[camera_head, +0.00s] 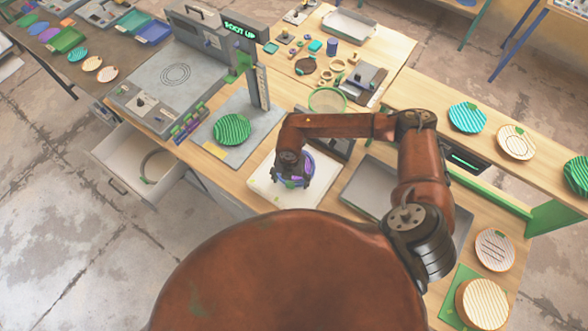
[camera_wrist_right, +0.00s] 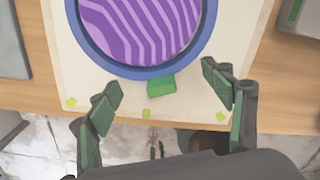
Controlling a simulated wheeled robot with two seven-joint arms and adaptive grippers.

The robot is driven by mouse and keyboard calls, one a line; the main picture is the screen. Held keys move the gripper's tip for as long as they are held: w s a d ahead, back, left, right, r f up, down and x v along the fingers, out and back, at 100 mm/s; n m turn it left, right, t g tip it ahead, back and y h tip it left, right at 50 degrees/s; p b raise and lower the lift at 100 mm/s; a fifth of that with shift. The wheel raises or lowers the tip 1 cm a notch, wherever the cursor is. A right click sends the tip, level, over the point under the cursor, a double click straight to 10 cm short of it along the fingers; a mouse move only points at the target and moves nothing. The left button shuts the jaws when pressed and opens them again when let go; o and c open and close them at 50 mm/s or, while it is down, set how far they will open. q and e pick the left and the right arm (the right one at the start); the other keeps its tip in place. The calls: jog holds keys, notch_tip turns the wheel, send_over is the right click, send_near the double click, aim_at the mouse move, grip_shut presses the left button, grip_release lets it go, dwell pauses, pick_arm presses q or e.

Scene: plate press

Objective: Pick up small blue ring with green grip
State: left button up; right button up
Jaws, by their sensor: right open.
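The small blue ring (camera_wrist_right: 85,52) lies around a purple striped plate (camera_wrist_right: 140,25) on a pale mat (camera_wrist_right: 60,75) in the right wrist view. Its green grip (camera_wrist_right: 161,87) sticks out at the near side of the ring. My right gripper (camera_wrist_right: 162,84) is open, with one finger to either side of the green grip and a gap on each side. In the head view, the right gripper (camera_head: 292,180) hangs over the mat and hides part of the blue ring (camera_head: 308,160) and purple plate. My left gripper is not in view.
A green plate (camera_head: 232,129) lies on a grey board left of the mat. The press (camera_head: 215,45) stands behind it. An open drawer (camera_head: 130,165) holds another ring. A grey tray (camera_head: 370,190) lies right of the mat. A shelf with plates (camera_head: 468,117) stands at the right.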

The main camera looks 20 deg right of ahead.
jog(key=shift+f, duration=0.3)
jog(key=shift+c, duration=0.4)
grip_shut()
dwell(0.4)
